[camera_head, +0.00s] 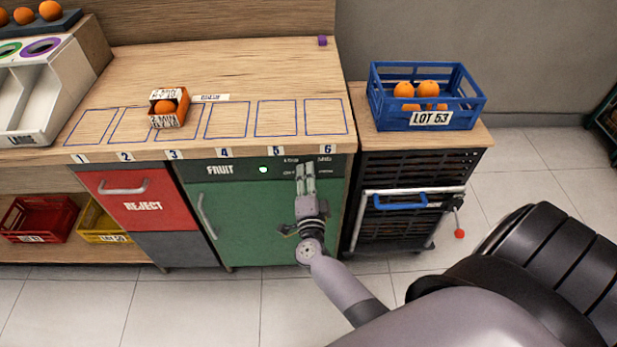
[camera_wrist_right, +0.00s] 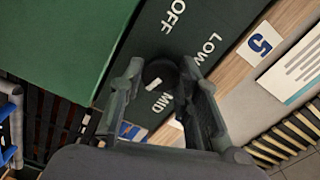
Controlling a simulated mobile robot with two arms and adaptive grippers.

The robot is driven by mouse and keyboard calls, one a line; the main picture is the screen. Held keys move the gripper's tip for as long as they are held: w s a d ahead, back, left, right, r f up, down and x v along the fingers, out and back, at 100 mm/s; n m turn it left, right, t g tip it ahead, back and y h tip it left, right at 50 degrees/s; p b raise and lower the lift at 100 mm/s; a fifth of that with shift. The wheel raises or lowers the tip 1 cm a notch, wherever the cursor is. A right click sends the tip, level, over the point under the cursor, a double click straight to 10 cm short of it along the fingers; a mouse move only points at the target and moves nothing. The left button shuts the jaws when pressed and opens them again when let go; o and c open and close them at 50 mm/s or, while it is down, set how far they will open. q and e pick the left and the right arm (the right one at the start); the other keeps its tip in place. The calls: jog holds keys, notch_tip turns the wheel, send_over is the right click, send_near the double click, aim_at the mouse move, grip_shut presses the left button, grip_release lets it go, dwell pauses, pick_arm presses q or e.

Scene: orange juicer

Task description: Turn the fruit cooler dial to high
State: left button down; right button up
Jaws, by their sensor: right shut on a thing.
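The green fruit cooler (camera_head: 255,215) stands under the counter, with a dark panel reading FRUIT and a lit green-white light (camera_head: 263,169). My right gripper (camera_head: 305,170) is at the right part of this panel and covers the dial in the head view. In the right wrist view, the dark round dial (camera_wrist_right: 160,72) sits between the fingers of my right gripper (camera_wrist_right: 162,68), which are shut on it. A small white mark on the dial is on the side of the MID label. OFF and LOW also show; I cannot read HIGH. My left gripper is not in view.
A red REJECT drawer (camera_head: 150,205) is left of the cooler. A dark cart (camera_head: 400,225) with a blue LOT 53 crate (camera_head: 425,103) of oranges stands on the right. A small orange box (camera_head: 168,107) sits on the numbered counter.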

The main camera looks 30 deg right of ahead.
jog(key=shift+f, duration=0.1)
jog(key=o, duration=1.1)
jog(key=shift+o, duration=0.2)
jog(key=v, duration=1.2)
